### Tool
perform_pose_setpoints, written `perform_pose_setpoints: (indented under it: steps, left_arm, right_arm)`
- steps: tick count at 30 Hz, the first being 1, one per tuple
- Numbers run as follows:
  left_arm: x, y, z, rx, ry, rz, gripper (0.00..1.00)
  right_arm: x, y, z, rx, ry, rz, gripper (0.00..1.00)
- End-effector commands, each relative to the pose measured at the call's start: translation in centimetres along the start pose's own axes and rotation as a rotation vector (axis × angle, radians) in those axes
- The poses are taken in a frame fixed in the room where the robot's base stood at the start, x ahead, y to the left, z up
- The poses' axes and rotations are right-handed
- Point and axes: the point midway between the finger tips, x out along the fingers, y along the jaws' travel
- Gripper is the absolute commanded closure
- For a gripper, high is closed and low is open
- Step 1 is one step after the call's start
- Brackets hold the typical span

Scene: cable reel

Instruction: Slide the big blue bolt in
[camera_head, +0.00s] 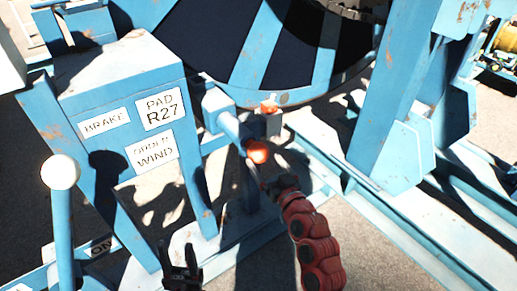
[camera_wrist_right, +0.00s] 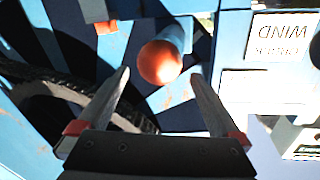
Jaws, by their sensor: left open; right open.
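The big blue bolt (camera_head: 224,119) is a thick blue rod with a round orange end (camera_head: 258,152). It sticks out from the blue frame below the reel, towards me. In the right wrist view its orange end (camera_wrist_right: 160,63) shows ahead, between the two fingertips in the picture. My right gripper (camera_head: 258,176) is open, just below the orange end, and partly hidden by its red arm. It also shows in the right wrist view (camera_wrist_right: 161,78), with nothing held. My left gripper (camera_head: 178,252) is open and empty at the bottom of the head view, well apart from the bolt.
A blue cabinet (camera_head: 75,82) with BRAKE, PAD R27 and WIND labels stands left of the bolt. A white-knobbed lever (camera_head: 61,172) rises at the left. An orange-topped piece (camera_head: 269,106) sits behind the bolt's end. Blue posts and rails (camera_head: 390,90) fill the right side.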

Motion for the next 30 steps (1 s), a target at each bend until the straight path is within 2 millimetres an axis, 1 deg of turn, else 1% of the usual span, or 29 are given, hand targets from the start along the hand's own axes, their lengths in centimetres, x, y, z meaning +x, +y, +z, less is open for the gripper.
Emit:
perform_pose_setpoints:
  steps: [1, 3, 6, 9, 14, 22, 23, 24, 26, 30]
  left_arm:
    - [0.4, 0.0, -0.1, 0.000, 0.000, 0.000, 0.50]
    - [0.6, 0.0, -0.1, 0.000, 0.000, 0.000, 0.50]
    - [0.8, 0.0, -0.1, 0.000, 0.000, 0.000, 0.50]
    - [0.9, -0.1, -0.2, 0.000, 0.000, 0.000, 0.50]
    - [1.0, -0.1, -0.2, 0.000, 0.000, 0.000, 0.50]
    - [1.0, -0.1, -0.2, 0.000, 0.000, 0.000, 0.50]
    - [1.0, -0.1, -0.2, 0.000, 0.000, 0.000, 0.50]
    - [1.0, -0.1, -0.2, 0.000, 0.000, 0.000, 0.50]
    - [1.0, -0.1, -0.2, 0.000, 0.000, 0.000, 0.50]
    - [1.0, -0.1, -0.2, 0.000, 0.000, 0.000, 0.50]
  right_arm:
    - [1.1, -0.1, -0.2, 0.001, -0.001, -0.001, 0.00]
    - [2.3, 0.0, -0.4, 0.000, 0.004, 0.000, 0.00]
    - [3.8, 0.0, -0.2, -0.001, 0.000, 0.000, 0.00]
    - [4.9, 0.0, -0.2, 0.000, 0.001, 0.000, 0.00]
    - [5.6, 0.1, 0.0, 0.001, 0.002, 0.001, 0.00]
    - [5.7, 0.1, 0.0, 0.000, 0.003, 0.002, 0.00]
    - [5.7, 0.1, 0.0, 0.000, 0.002, 0.002, 0.04]
    - [5.7, 0.1, 0.0, 0.000, 0.003, 0.002, 0.11]
    - [5.7, 0.1, 0.0, 0.000, 0.002, 0.002, 0.22]
    - [5.7, 0.1, 0.0, 0.000, 0.002, 0.002, 0.47]
